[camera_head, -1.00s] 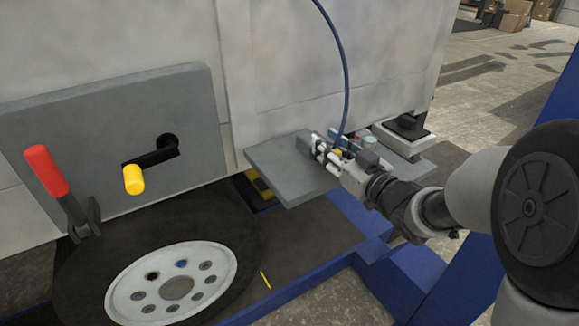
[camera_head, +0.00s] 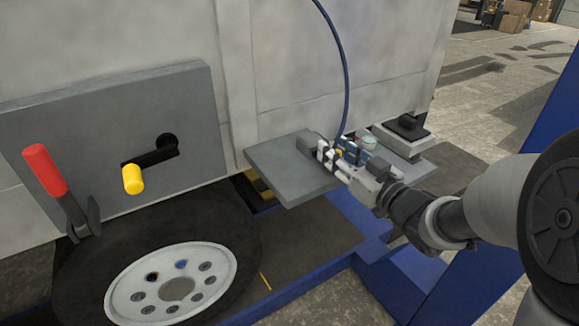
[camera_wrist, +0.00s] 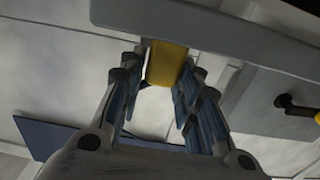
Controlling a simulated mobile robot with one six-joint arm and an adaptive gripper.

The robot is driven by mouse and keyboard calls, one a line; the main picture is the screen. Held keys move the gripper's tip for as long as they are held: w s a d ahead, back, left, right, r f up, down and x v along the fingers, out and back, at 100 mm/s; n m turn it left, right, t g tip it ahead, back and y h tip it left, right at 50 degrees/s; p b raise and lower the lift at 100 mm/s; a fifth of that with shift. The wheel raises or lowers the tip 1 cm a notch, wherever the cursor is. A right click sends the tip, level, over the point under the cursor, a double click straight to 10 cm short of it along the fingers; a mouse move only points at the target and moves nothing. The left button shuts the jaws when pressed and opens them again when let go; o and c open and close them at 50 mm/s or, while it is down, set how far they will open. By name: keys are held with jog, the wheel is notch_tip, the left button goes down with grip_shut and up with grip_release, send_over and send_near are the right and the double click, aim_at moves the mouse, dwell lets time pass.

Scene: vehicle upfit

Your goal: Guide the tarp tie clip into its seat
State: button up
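My gripper (camera_head: 338,153) is low over a grey shelf (camera_head: 285,180) on the trailer's side. In the wrist view, the gripper's fingers (camera_wrist: 166,70) close on both sides of a yellow block-like piece (camera_wrist: 167,63), which looks like the tarp tie clip. The piece fills the space between the fingertips, with its far end at a grey bar (camera_wrist: 215,35). In the head view it is mostly hidden by the fingers.
A blue cable (camera_head: 346,70) hangs down to the gripper. A black-topped block (camera_head: 407,127) stands right of it. A panel at left carries a yellow-handled crank (camera_head: 133,179) and a red-handled lever (camera_head: 45,170), above a wheel (camera_head: 175,285). Blue frame beams (camera_head: 400,275) lie below.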

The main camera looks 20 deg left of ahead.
jog(key=o, duration=0.6)
jog(key=shift+c, duration=0.2)
jog(key=c, duration=0.6)
jog(key=shift+o, duration=0.2)
jog(key=v, duration=0.9)
dwell(0.5)
